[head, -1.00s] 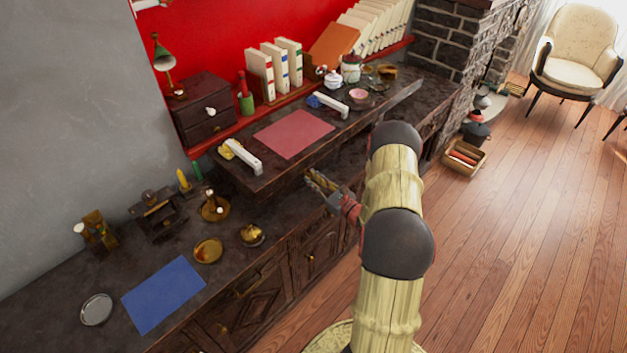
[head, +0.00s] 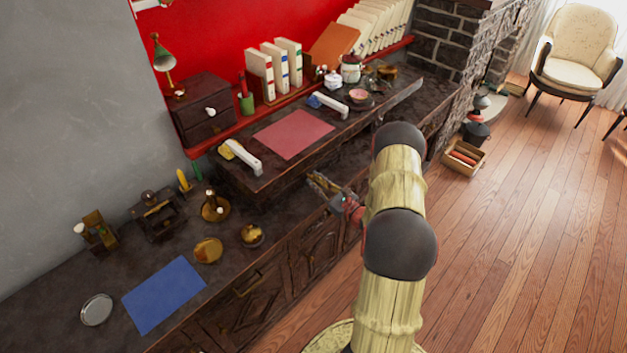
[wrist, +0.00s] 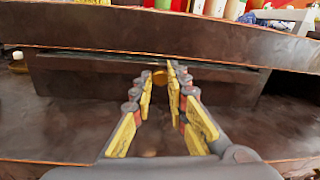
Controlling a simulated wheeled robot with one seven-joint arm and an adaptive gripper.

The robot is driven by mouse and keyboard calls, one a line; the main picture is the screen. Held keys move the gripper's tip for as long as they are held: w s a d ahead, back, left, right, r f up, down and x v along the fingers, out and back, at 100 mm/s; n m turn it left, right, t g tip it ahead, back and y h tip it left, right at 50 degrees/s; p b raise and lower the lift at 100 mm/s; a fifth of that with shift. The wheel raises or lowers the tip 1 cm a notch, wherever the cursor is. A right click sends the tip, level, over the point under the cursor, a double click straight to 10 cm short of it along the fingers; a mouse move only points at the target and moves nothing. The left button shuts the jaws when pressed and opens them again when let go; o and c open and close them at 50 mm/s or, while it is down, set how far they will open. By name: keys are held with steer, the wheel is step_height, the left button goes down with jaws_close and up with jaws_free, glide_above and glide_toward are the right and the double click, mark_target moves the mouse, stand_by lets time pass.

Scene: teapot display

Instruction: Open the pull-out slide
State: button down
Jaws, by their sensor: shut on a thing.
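The pull-out slide (wrist: 80,83) is a wide dark wooden panel under the raised shelf in the wrist view. A small round brass knob (wrist: 160,77) is at the middle of its front. My gripper (wrist: 160,75) has its yellow-padded fingertips on either side of the knob, shut on it. In the head view my gripper (head: 318,182) is at the shelf's front, above the lower counter. The slide's front (head: 268,199) shows as a dark band below the shelf edge there. My arm and fingers hide part of it.
The raised shelf (head: 236,180) holds a red mat (head: 294,134), white-handled items and small pots. On the lower counter, a brass pot (head: 252,235), a brass dish (head: 208,250) and a blue mat (head: 164,294) lie left of my gripper. The counter just below the slide looks clear.

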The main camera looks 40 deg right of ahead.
steer(key=s+d+p, duration=0.1)
steer(key=s+p, duration=0.1)
steer(key=s, duration=1.8)
steer(key=shift+s+d+p, duration=0.2)
steer(key=shift+d+p, duration=0.1)
steer(key=shift+f, duration=0.1)
steer(key=c, duration=2.2)
jaws_free()
steer(key=shift+o, duration=1.4)
steer(key=shift+s, duration=0.25)
steer(key=shift+o, duration=0.9)
steer(key=shift+w, duration=0.1)
